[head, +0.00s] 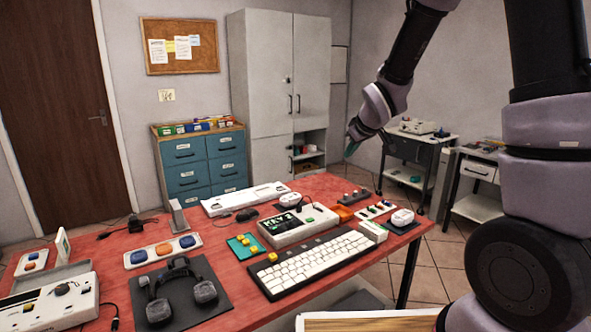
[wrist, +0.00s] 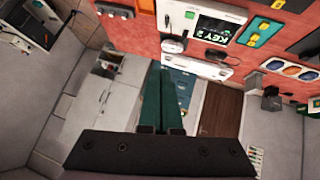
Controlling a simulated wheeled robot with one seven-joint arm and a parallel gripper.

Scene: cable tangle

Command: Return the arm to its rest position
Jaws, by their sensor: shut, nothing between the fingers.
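My gripper (head: 350,147) is at the end of my raised arm, above the far right part of the red table (head: 225,226). In the wrist view its two green fingers (wrist: 161,100) lie together, shut and empty. My arm comes down from the upper right of the head view, and no thing touches the gripper.
A keyboard (head: 315,262), a headset (head: 178,290), a device with a screen (head: 297,224) and several small devices cover the table. A grey cabinet (head: 262,80), a blue drawer unit (head: 203,160) and a cart (head: 412,160) stand beyond. The air around the gripper is clear.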

